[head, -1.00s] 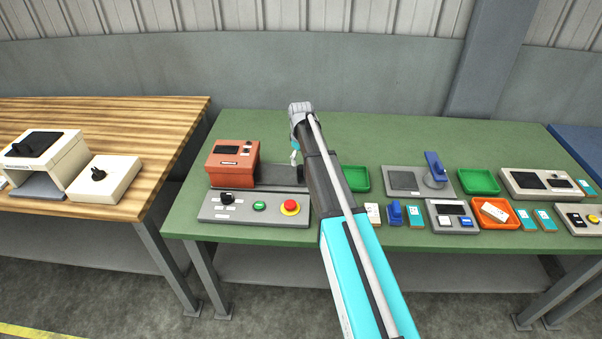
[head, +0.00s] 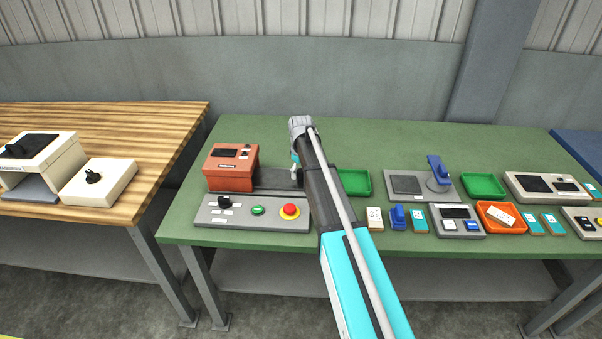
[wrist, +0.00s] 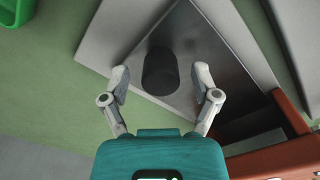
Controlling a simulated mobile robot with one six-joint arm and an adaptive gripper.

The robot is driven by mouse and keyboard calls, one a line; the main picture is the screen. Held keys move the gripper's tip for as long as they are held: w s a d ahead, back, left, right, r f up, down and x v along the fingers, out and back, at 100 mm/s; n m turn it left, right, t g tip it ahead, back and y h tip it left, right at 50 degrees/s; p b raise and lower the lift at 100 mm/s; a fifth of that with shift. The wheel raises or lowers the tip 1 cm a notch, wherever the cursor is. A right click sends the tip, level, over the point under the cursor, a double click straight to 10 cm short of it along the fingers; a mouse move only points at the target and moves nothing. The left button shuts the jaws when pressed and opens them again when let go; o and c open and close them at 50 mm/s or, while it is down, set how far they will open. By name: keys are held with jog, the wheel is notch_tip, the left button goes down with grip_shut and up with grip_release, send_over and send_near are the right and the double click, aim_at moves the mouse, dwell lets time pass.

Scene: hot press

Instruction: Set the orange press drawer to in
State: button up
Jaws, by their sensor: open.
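The orange press (head: 231,170) stands at the left of the green table. Its grey drawer plate (head: 268,180) extends out to the right of the housing. In the wrist view the metal drawer plate (wrist: 190,55) carries a dark round handle (wrist: 161,72), and part of the orange housing (wrist: 280,160) shows at the lower right. My gripper (wrist: 161,84) is open, with one finger on each side of the handle. I cannot tell whether the fingers touch it. In the head view my arm hides the plate's right end and the handle.
A grey control panel (head: 230,216) with a knob, green button and red button lies in front of the press. A green tray (head: 355,182) is right of my arm; it also shows in the wrist view (wrist: 14,10). Several devices and trays fill the table's right side.

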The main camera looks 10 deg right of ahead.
jog(key=shift+c, duration=0.3)
grip_shut()
jog(key=shift+w, duration=0.1)
